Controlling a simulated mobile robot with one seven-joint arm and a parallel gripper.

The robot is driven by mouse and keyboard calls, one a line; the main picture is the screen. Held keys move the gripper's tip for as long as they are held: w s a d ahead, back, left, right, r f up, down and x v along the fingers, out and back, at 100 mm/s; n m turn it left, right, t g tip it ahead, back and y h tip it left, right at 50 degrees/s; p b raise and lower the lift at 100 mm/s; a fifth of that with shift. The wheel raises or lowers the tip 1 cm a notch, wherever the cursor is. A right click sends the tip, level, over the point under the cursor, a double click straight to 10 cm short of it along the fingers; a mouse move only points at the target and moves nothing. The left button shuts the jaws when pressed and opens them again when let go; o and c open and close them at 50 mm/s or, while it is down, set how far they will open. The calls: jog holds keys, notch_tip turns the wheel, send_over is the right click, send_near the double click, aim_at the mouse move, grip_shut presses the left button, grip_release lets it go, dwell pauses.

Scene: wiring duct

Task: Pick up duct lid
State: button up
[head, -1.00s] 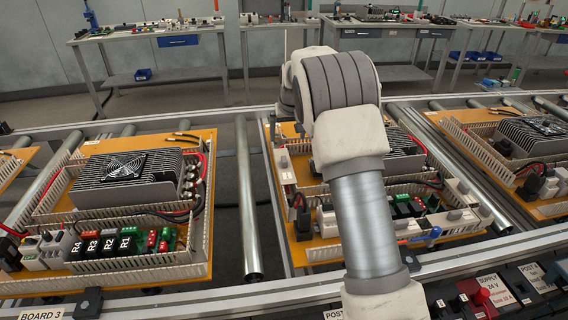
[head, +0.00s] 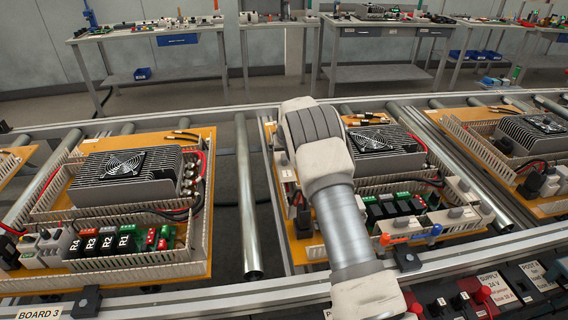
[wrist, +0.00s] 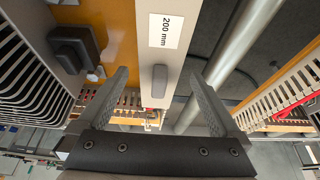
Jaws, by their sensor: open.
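A pale duct lid (wrist: 165,45) with a "200 mm" label and a grey knob (wrist: 159,82) runs down the middle of the wrist view. In the head view the lid (head: 288,190) lies along the left side of the middle board, partly hidden by my arm. My gripper (wrist: 159,75) is open and empty. In the wrist view one finger is left of the lid and one right, both apart from it. The height between fingertips and knob is hard to tell. In the head view my arm hides the fingers.
The middle orange board (head: 318,252) carries a finned heatsink with a fan (head: 370,139), relays and slotted ducts. More pale pieces with grey knobs (head: 455,213) lie on its right. A metal roller (head: 247,205) runs left of it. Neighbouring boards stand both sides.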

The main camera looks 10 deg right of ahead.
aim_at(284, 155)
jog(key=shift+w+f, duration=0.2)
jog(key=shift+f, duration=0.25)
jog(key=c, duration=1.2)
jog(key=shift+c, duration=0.2)
jog(key=shift+r, duration=0.15)
notch_tip(284, 155, up, 4)
jog(key=shift+r, duration=0.2)
jog(key=s+d+r, duration=0.6)
jog(key=s+d, duration=0.1)
jog(key=d, duration=0.2)
jog(key=shift+d+r, duration=0.2)
